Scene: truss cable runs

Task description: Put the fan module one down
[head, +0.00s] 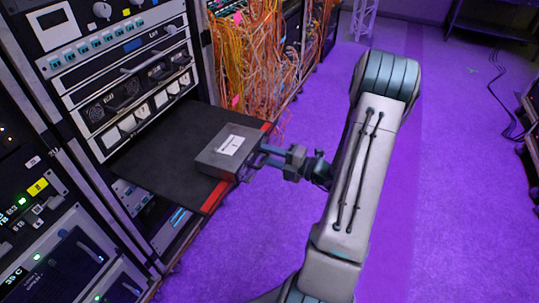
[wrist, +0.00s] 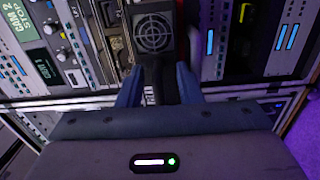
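The fan module (head: 229,151) is a dark grey box with a white label on top. It appears to rest on the black pull-out shelf (head: 165,160), near the shelf's red front edge. In the wrist view, the fan module (wrist: 153,32) shows a round fan grille ahead of the fingers. My gripper (head: 262,155) is at the module's right side, by its front end. In the wrist view, the fingers of my gripper (wrist: 159,82) stand apart, with a dark handle-like part between them. A gap shows beside the right finger. Contact at the left finger is unclear.
A rack (head: 120,70) with switches, dials and panels stands behind and left of the shelf. Orange cables (head: 250,65) hang in a bundle beyond the shelf. The purple floor (head: 450,170) to the right is mostly clear, with a dark cable (head: 505,105) lying far right.

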